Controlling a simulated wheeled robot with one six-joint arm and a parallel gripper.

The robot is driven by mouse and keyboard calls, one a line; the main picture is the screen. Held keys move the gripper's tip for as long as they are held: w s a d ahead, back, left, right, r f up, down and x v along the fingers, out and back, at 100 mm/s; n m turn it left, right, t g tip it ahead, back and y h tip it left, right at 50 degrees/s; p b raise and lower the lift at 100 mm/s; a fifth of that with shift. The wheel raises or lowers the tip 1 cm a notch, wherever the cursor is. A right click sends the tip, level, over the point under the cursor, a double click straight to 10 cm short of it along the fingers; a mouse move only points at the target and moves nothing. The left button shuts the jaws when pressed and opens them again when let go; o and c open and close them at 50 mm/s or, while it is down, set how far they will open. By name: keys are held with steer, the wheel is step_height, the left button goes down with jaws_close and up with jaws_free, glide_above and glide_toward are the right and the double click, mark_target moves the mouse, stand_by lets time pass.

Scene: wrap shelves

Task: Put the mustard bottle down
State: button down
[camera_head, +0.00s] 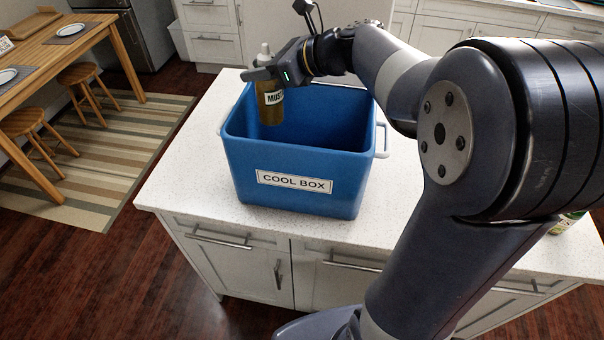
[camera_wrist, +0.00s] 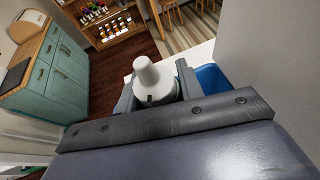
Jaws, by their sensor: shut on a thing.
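The mustard bottle (camera_head: 270,98) is yellow-brown with a white cap and a partly hidden "MUS..." label. It is upright inside the opening of the blue cool box (camera_head: 294,185), near its left side, with its upper part above the rim. My gripper (camera_head: 264,72) is shut on it just below the cap. In the wrist view the bottle's white cap (camera_wrist: 152,80) stands between the two fingers of my gripper (camera_wrist: 155,92). I cannot tell whether the bottle's base touches the box floor. The cool box carries a "COOL BOX" label and stands on the white counter.
The white speckled counter (camera_head: 190,170) has free room left of the box. A green-labelled item (camera_head: 566,222) is partly hidden behind my arm at the right. A wooden table (camera_head: 70,55) with stools stands at the far left. The wrist view shows a teal cabinet (camera_wrist: 55,72).

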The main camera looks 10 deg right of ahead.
mark_target(266, 118)
steer(key=f, duration=0.5)
steer(key=f+b, duration=0.1)
steer(key=f, duration=0.5)
steer(key=shift+w+f, duration=0.2)
steer(key=shift+f, duration=0.05)
steer(key=shift+b, duration=0.3)
steer(key=shift+f+b, duration=0.35)
steer(key=shift+f, duration=0.2)
steer(key=c, duration=0.9)
jaws_free()
steer(key=shift+c, duration=0.2)
